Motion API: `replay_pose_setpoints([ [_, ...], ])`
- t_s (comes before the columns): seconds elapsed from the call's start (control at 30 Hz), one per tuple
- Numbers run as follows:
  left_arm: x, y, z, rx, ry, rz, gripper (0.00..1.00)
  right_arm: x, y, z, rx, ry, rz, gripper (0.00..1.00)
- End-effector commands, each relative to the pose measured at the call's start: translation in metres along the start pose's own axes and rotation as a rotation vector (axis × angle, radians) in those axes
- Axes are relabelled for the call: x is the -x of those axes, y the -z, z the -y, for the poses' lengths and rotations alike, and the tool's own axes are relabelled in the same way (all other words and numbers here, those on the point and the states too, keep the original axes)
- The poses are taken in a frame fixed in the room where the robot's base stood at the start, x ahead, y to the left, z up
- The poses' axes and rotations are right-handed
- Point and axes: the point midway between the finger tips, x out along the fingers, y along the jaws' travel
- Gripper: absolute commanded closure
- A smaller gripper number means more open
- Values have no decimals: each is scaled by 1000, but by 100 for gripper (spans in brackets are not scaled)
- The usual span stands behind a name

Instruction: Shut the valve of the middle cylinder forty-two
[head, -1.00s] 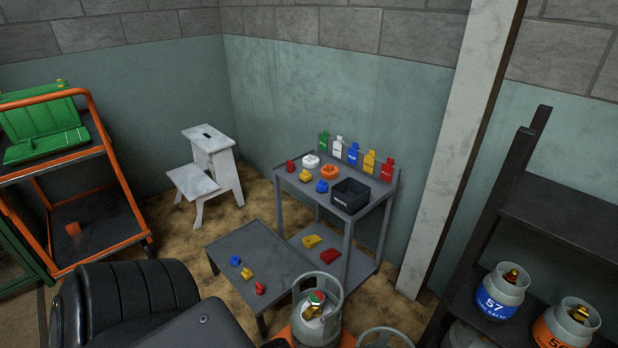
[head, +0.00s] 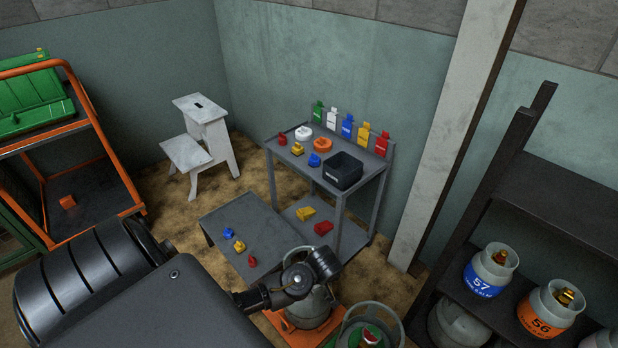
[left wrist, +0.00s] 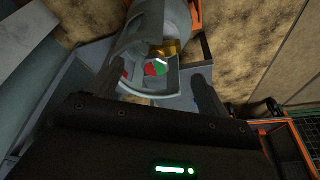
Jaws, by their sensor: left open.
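A grey gas cylinder (head: 312,312) stands on an orange base (head: 275,320) at the bottom of the head view; no number is readable on it. My left gripper (head: 322,262) is above it and hides its valve there. In the left wrist view the cylinder's collar (left wrist: 172,22) surrounds a brass valve (left wrist: 166,48) with a red and green knob (left wrist: 155,69). My left gripper's fingers (left wrist: 155,82) are open on either side of the knob, with nothing held. A second cylinder (head: 350,338) with a red and green knob (head: 370,339) is cut by the lower edge. My right gripper is not in view.
A dark shelf (head: 455,285) at right holds cylinders marked 57 (head: 488,270) and 56 (head: 545,308). A low grey table (head: 235,220) with small coloured parts and a taller workbench (head: 285,155) stand beyond. An orange cart (head: 100,150) is at left.

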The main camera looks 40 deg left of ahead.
Motion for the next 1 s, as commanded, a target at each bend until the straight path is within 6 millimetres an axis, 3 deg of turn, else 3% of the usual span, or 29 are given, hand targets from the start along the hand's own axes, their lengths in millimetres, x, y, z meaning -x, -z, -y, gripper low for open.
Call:
replay_pose_setpoints([
  [0.03, -1, 16, -4, 64, 20, -22, 21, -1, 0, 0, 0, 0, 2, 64],
  [0.2, -6, 42, -7, 213, 58, -60, 21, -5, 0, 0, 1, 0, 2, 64],
  [0.47, -15, 44, -8, 235, 61, -65, 21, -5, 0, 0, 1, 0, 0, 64],
  [0.9, -92, 47, -2, 232, 61, -64, 21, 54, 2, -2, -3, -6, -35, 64],
  [1.0, -103, 48, -1, 232, 61, -65, 21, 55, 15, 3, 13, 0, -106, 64],
])
